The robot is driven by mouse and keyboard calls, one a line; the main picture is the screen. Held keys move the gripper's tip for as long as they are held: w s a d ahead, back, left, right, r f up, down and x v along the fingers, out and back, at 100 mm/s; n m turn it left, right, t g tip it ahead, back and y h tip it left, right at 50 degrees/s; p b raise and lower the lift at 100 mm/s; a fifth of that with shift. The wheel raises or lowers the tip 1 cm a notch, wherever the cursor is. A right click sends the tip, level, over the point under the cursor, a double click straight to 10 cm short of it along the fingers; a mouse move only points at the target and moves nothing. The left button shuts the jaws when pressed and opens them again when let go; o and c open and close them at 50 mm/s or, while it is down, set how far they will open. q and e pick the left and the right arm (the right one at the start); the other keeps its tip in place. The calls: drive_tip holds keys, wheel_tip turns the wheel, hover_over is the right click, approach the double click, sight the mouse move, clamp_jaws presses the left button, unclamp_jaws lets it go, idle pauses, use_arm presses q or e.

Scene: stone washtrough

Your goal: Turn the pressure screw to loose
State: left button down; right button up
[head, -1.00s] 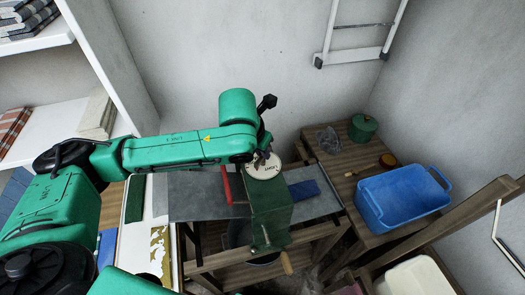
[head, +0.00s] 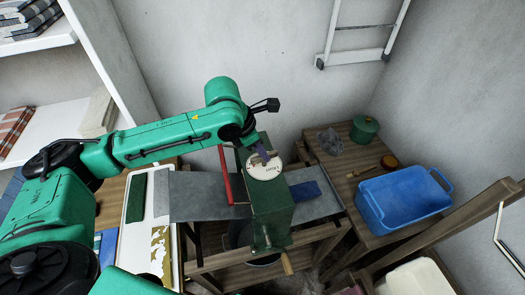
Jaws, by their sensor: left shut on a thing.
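The pressure screw is on top of a green wringer (head: 270,205), at a round white dial (head: 266,171) with dark lettering too small to read in full. My left gripper (head: 262,156) comes down over the dial from above and is shut on a small purple-grey piece at its middle, which looks like the screw's handle (head: 264,153). The gripper and wrist partly hide the upper part of the dial. My right gripper is not in view.
A red bar (head: 225,175) stands left of the wringer. A blue cloth (head: 305,191) lies right of it on the grey board (head: 195,197). A blue tub (head: 402,198), green pot (head: 364,129) and brush stand on the right table. A crank handle (head: 287,264) sticks out in front.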

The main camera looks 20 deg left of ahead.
use_arm(q)
drive_tip(key=shift+s+f, duration=0.1)
drive_tip(key=c, duration=0.9)
unclamp_jaws()
drive_tip(key=b+v, duration=0.3)
drive_tip(key=v, duration=1.1)
drive_tip(key=shift+r, duration=0.4)
